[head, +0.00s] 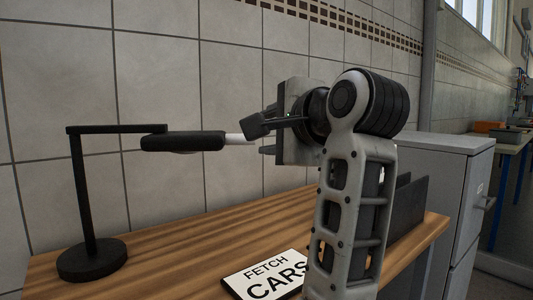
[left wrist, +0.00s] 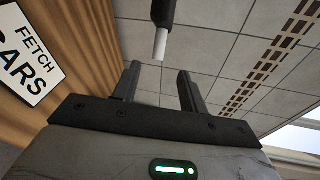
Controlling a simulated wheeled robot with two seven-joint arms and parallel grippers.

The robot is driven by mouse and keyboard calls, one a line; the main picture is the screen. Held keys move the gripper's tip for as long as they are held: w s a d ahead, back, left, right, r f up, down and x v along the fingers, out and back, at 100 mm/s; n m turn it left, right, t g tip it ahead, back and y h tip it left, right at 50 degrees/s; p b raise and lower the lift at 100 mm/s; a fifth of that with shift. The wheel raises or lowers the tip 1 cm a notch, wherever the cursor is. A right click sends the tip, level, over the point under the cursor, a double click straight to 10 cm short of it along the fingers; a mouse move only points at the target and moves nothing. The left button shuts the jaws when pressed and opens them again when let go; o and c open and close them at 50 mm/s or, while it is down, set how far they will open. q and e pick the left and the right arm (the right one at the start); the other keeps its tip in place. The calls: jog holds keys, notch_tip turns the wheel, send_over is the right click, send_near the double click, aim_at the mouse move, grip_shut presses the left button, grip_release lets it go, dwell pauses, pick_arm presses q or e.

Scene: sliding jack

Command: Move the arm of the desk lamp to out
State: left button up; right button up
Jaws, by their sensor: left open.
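The black desk lamp stands at the left of the wooden desk on a round base (head: 92,258). Its upright post carries a level arm (head: 115,129), which ends in a dark lamp head (head: 183,141) pointing right, with a white tip (head: 235,139). My left gripper (head: 258,138) is at the white tip's right end, its fingers facing left toward the lamp. In the left wrist view the fingers (left wrist: 159,70) are apart and empty, and the white tip (left wrist: 160,44) lies just ahead of the gap, nearly centred. I cannot tell whether they touch. My right gripper is not visible.
A sign reading "FETCH CARS" (head: 268,276) lies on the wooden desk (head: 170,255), below my arm. A tiled wall (head: 160,80) runs behind the lamp. A grey cabinet (head: 465,190) stands at the right. The desk between lamp base and sign is clear.

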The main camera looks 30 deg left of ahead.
pick_arm(q)
jog(key=x, duration=1.5)
jog(key=shift+w+f+h+b, duration=0.15)
jog(key=shift+w+h+b, duration=0.2)
jog(key=shift+w, duration=0.15)
jog(key=shift+d, duration=0.1)
grip_shut()
